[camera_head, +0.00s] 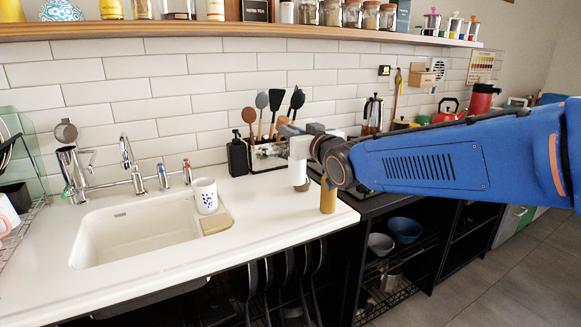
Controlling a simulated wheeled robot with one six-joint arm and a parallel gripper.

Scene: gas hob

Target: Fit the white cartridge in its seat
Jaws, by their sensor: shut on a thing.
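My blue arm reaches in from the right, and my gripper (296,130) is at its end, above the counter in front of the utensil holder. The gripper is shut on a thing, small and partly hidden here. A white upright cylinder with a darker lower end (299,168) shows just below the gripper and looks like the white cartridge. I cannot tell whether its lower end touches the counter. I cannot make out the cartridge's seat.
A tan cylinder (328,196) stands near the counter's front edge, close to my wrist. The utensil holder (270,155) and a dark bottle (238,155) stand behind. A spotted white cup (205,196) stands by the sink (135,238). A shelf (230,29) runs above.

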